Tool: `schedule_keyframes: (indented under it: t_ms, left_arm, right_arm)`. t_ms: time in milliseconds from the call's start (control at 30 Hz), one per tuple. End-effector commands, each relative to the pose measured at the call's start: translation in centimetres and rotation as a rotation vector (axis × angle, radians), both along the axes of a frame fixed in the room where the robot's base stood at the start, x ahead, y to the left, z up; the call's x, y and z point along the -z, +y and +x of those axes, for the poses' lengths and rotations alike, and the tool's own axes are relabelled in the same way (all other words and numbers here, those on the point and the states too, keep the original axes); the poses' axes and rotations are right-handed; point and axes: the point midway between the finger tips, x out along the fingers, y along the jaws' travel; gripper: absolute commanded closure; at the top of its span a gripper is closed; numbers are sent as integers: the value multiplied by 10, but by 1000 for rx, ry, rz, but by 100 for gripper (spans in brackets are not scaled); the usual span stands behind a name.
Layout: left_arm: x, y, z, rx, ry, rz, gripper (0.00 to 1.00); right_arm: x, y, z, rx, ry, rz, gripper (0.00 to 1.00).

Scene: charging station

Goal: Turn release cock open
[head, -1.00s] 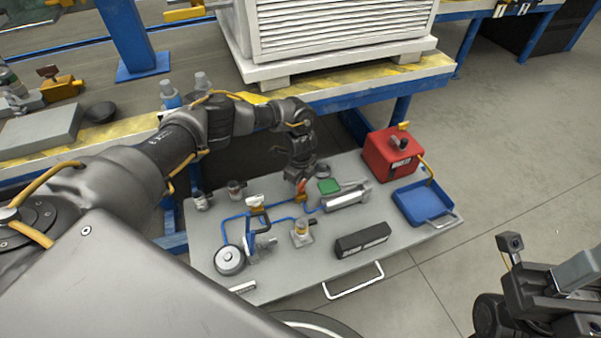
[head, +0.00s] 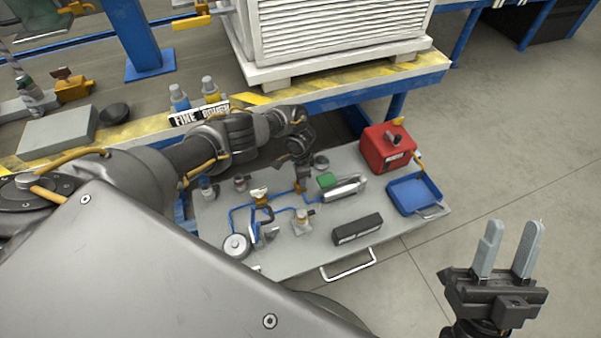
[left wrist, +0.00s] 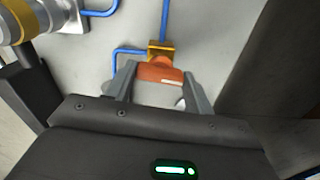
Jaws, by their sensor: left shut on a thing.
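The release cock (left wrist: 160,72) has an orange-red handle on a brass body joined to blue pipes, seen in the left wrist view. My left gripper (left wrist: 160,78) is shut on this handle, with one grey finger on each side of it. In the head view my left gripper (head: 302,182) reaches down to the pipework on the grey panel, and the handle is mostly hidden there. My right gripper (head: 514,232) is open and empty over the floor at the right, fingers pointing up.
The grey panel (head: 290,255) carries a round gauge (head: 236,246), a black box (head: 357,229), a silver cylinder (head: 344,189) and other valves. A red box (head: 387,149) and blue tray (head: 415,196) sit at its right. The floor at right is clear.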

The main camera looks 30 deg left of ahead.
Motion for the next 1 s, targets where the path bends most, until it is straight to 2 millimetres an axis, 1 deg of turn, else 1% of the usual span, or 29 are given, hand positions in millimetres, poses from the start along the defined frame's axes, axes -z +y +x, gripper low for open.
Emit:
schedule_keyframes:
  t_ms: [300, 833, 867, 1000]
  left_arm:
    - [0, 0, -2, -110, 4, 0, 70]
    - [1, 0, -1, -130, 3, 0, 70]
    - [1, 0, -1, -130, 3, 0, 45]
    - [0, 0, -1, -130, 1, 0, 26]
  right_arm:
    - [6, 10, 8, -21, 99, -49, 64]
    - [8, 12, 9, -25, 115, -57, 64]
    - [8, 12, 9, -25, 115, -57, 64]
    - [8, 12, 9, -25, 115, -57, 64]
